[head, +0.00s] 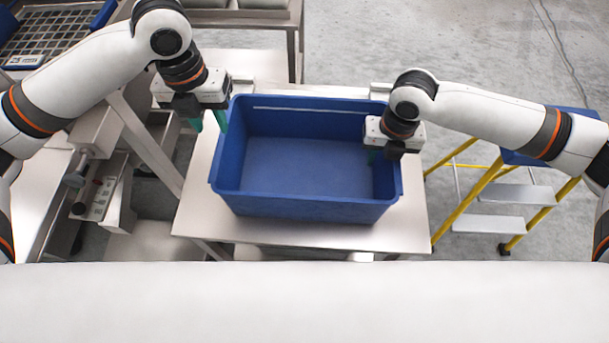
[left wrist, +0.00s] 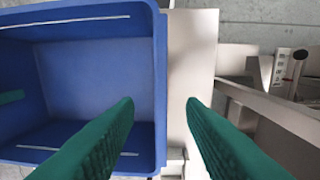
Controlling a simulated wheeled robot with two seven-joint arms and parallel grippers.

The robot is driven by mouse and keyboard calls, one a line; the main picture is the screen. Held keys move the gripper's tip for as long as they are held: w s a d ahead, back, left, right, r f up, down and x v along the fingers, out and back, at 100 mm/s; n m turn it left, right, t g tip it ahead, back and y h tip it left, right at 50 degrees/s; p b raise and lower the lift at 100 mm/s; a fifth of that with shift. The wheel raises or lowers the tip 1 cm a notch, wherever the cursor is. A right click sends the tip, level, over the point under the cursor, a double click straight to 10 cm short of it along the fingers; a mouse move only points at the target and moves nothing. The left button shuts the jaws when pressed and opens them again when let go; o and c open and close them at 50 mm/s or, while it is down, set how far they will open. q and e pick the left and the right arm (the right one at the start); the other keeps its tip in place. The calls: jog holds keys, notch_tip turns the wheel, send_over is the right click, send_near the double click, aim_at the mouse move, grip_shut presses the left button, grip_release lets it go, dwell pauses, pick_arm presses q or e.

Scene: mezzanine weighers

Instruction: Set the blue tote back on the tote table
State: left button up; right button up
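The blue tote (head: 305,208) is empty and upright. It appears to rest on the pale metal table (head: 405,232). My left gripper (head: 210,122) is at the tote's left wall, open, with one green finger inside and one outside. In the left wrist view the tote's rim (left wrist: 160,60) lies between the spread fingers of this gripper (left wrist: 160,108), touching neither. My right gripper (head: 384,156) is over the right wall. One green finger shows inside, apart from the wall, so it looks open; its other finger is hidden.
A yellow-framed step stool (head: 490,224) stands right of the table. A weighing device with a small panel (head: 103,198) stands at left. Floor at back right is clear except for a cable.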

pick_arm(q)
jog(key=shift+r, duration=0.55)
pick_arm(e)
jog(key=shift+r, duration=0.2)
notch_tip(320, 180, up, 12)
jog(key=shift+d+f, duration=0.2)
jog(key=shift+d, duration=0.05)
